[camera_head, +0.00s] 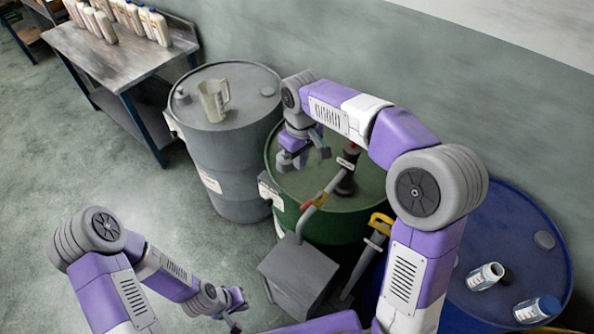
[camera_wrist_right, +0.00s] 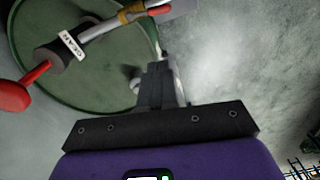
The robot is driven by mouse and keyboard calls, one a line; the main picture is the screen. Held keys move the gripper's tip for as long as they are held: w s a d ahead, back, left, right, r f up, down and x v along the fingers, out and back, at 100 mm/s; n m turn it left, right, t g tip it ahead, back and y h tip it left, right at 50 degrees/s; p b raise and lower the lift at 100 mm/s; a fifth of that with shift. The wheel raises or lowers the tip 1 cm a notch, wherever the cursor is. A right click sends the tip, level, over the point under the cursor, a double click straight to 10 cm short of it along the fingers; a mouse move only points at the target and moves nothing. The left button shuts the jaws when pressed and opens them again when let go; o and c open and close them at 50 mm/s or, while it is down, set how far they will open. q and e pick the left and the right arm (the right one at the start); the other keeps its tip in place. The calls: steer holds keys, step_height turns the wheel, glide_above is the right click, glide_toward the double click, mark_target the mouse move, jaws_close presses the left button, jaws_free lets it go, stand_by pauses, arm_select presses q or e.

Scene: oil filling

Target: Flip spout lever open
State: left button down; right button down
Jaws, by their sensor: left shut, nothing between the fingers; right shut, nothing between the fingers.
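A pump with a grey spout pipe (camera_head: 304,222) stands on the green drum (camera_head: 283,215). A red lever (camera_head: 319,200) and an orange-yellow band (camera_head: 306,206) show on the pipe. In the right wrist view the yellow band (camera_wrist_right: 132,13) is at the top, and a red handle (camera_wrist_right: 14,97) sticks out at the left. My right gripper (camera_head: 302,160) is shut and empty over the left side of the drum, apart from the lever. Its closed fingers (camera_wrist_right: 159,75) point toward the drum's rim. My left gripper (camera_head: 236,305) is shut and empty, low at the lower left.
A grey drum (camera_head: 222,145) bears a clear jug (camera_head: 213,100). A blue drum (camera_head: 530,255) at the right bears two bottles. A grey box (camera_head: 298,272) is below the spout. A yellow-handled tool (camera_head: 380,225) stands beside it. A table (camera_head: 100,55) holds several bottles.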

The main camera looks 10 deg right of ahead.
steer(key=s+f, duration=0.2)
glide_toward(311, 202)
step_height(311, 202, down, 5)
steer(key=w+a, duration=0.1)
steer(key=a, duration=0.1)
steer(key=shift+s+f+b, duration=0.15)
steer(key=shift+f+b, duration=0.3)
steer(key=shift+f, duration=0.4)
